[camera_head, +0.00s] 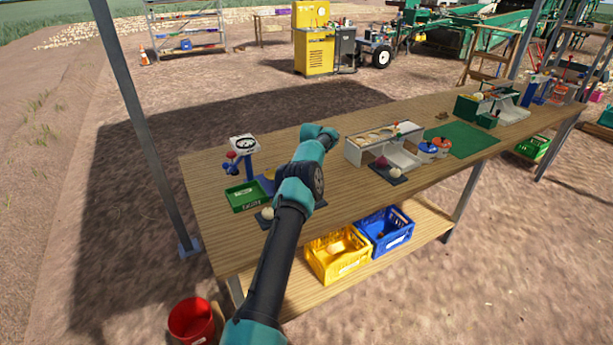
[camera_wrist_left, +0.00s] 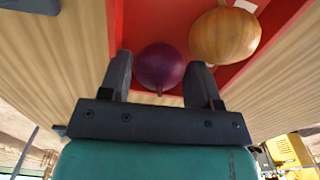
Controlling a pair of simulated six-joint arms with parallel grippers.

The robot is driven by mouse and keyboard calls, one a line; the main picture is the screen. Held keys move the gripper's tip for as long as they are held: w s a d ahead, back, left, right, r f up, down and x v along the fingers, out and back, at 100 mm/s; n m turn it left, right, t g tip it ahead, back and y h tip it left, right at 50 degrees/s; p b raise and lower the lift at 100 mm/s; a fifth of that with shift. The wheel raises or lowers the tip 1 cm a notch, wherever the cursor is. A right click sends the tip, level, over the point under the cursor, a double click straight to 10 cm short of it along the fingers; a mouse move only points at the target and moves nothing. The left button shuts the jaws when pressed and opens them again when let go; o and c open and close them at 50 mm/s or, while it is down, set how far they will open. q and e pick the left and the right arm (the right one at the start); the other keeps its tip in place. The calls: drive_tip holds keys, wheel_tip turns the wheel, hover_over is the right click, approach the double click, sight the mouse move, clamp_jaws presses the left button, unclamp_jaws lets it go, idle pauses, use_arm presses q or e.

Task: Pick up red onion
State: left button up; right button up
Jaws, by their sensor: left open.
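A round dark-purple red onion (camera_wrist_left: 160,66) shows in the left wrist view, lying in a red tray or box (camera_wrist_left: 150,20). My left gripper (camera_wrist_left: 161,72) is open, with one finger on each side of the onion. Whether the fingers touch it cannot be told. A tan-brown onion (camera_wrist_left: 225,36) lies just right of the red one, close to the right finger. In the head view my left arm reaches across the wooden table (camera_head: 225,150), and its gripper is hidden. My right gripper is not in view.
Yellow (camera_head: 337,265) and blue (camera_head: 396,245) crates sit on the lower shelf. A red bucket (camera_head: 191,320) stands on the ground.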

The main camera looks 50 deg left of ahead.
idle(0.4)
use_arm(q)
drive_tip(key=c, duration=0.6)
drive_tip(key=shift+r, duration=0.1)
drive_tip(key=shift+d+r, duration=0.1)
drive_tip(key=shift+r, duration=1.7)
drive_tip(key=shift+s+d+r, duration=0.2)
drive_tip(key=shift+s+d, duration=1.55)
drive_tip(key=shift+d, duration=0.25)
drive_tip(key=shift+s+d+r, duration=0.25)
drive_tip(key=shift+s+d, duration=1.5)
drive_tip(key=shift+d, duration=0.2)
drive_tip(key=shift+s+d+r, duration=0.2)
drive_tip(key=shift+s+d, duration=1.55)
drive_tip(key=shift+d, duration=0.25)
